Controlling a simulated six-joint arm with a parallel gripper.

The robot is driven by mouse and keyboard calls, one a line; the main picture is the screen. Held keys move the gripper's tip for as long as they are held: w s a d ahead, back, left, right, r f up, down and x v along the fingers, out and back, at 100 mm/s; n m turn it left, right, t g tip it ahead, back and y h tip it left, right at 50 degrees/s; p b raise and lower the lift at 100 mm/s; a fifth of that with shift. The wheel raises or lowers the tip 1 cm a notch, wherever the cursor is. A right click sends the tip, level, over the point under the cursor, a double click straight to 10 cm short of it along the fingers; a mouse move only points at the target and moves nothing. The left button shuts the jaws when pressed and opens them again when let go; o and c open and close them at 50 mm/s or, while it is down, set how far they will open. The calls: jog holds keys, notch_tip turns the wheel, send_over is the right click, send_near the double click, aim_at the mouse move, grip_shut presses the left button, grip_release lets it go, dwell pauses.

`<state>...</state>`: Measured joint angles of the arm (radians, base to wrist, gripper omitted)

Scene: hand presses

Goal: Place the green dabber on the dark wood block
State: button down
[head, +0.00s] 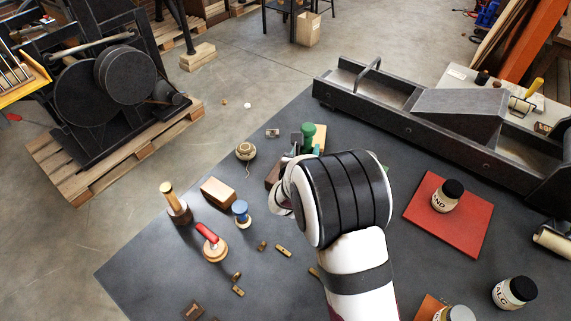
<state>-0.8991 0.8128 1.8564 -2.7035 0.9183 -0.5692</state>
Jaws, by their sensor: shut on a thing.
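The green dabber (308,131) shows its rounded green top just beyond my wrist. My gripper (297,144) is shut on it, with the grey fingers at its left side. My wrist hides most of the gripper and the dabber's lower part. A dark wood block (272,175) shows partly at the left of my wrist, close to the gripper. The wrist covers the rest of it. I cannot tell whether the dabber touches the block or is held above it.
Left of my arm on the dark table (150,265) are a twine ball (245,151), a brown block (218,192), a blue dabber (241,212) and a red-handled dabber (211,244). A jar stands on a red board (468,226) at right. A long press bed (400,118) lies behind.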

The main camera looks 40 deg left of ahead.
jog(key=a+f, duration=0.1)
jog(key=s+a+f, duration=0.1)
jog(key=a, duration=0.1)
jog(key=a+f, duration=0.1)
jog(key=a, duration=0.1)
jog(key=shift+s+a+f, duration=0.25)
jog(key=shift+s+f, duration=0.05)
notch_tip(320, 180, down, 4)
jog(key=shift+a+f, duration=0.1)
jog(key=shift+a, duration=0.05)
jog(key=shift+f, duration=0.1)
jog(key=shift+c, duration=2.3)
grip_release()
